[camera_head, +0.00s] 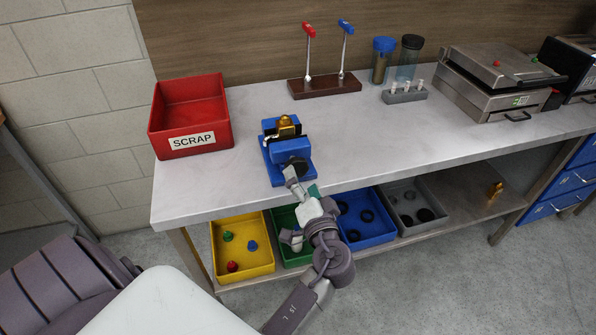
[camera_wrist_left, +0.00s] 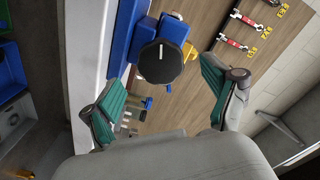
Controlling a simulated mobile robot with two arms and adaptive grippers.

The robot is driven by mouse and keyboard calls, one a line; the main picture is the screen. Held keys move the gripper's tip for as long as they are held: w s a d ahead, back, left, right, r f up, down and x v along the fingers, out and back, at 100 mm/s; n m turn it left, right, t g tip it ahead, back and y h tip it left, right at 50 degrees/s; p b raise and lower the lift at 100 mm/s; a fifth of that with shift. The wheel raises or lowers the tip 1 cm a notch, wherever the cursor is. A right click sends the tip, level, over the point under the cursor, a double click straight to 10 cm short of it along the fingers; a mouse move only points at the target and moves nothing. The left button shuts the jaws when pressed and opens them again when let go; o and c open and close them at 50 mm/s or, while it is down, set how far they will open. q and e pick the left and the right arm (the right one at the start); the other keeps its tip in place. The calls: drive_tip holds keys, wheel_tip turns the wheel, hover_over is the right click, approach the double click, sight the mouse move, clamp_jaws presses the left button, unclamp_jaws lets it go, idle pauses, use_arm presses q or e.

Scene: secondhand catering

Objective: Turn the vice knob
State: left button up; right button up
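The blue vice (camera_head: 275,150) stands near the front edge of the grey bench, with a brass-coloured piece (camera_head: 286,126) at its jaws. Its round black knob (camera_head: 298,164) faces the front. The knob also shows in the left wrist view (camera_wrist_left: 160,64), face-on, with a white line upright on it. My left gripper (camera_head: 301,184) is just in front of the knob and partly covers it. In the left wrist view its green-padded fingers (camera_wrist_left: 160,85) are wide apart, with the knob ahead of the gap, apart from both pads. My right gripper is in neither view.
A red SCRAP bin (camera_head: 190,118) stands left of the vice. A lever stand (camera_head: 324,85) with red and blue handles is behind it. Bottles, a small rack (camera_head: 405,95) and a metal press (camera_head: 497,85) are to the right. Several coloured trays (camera_head: 243,268) are on the shelf below.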

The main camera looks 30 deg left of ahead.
use_arm(q)
drive_tip(key=shift+v, duration=1.65)
drive_tip(key=d+f+m+h, duration=0.2)
drive_tip(key=f+h, duration=0.1)
drive_tip(key=f, duration=0.6)
drive_tip(key=d+f+m+h, duration=0.2)
drive_tip(key=f+h, duration=0.1)
drive_tip(key=f, duration=0.7)
drive_tip(key=s+d+f+m+g+h, duration=0.15)
drive_tip(key=s+f, duration=0.25)
drive_tip(key=f, duration=0.4)
drive_tip(key=s+d+f+m+g+h, duration=0.1)
drive_tip(key=s+d+f+g+h, duration=0.15)
drive_tip(key=f, duration=0.65)
drive_tip(key=s+a+f+n+g+h, duration=0.1)
drive_tip(key=s+f+g+h, duration=0.25)
drive_tip(key=s+f, duration=1.05)
drive_tip(key=s+a+f+n+g, duration=0.1)
drive_tip(key=s+a+f+n, duration=0.1)
drive_tip(key=s, duration=0.7)
drive_tip(key=s+a+f+n+g, duration=0.1)
drive_tip(key=s+a+f+g, duration=0.1)
drive_tip(key=s, duration=0.7)
drive_tip(key=shift+s+a+f+n, duration=0.25)
drive_tip(key=shift+f+n, duration=0.1)
drive_tip(key=shift+f, duration=0.45)
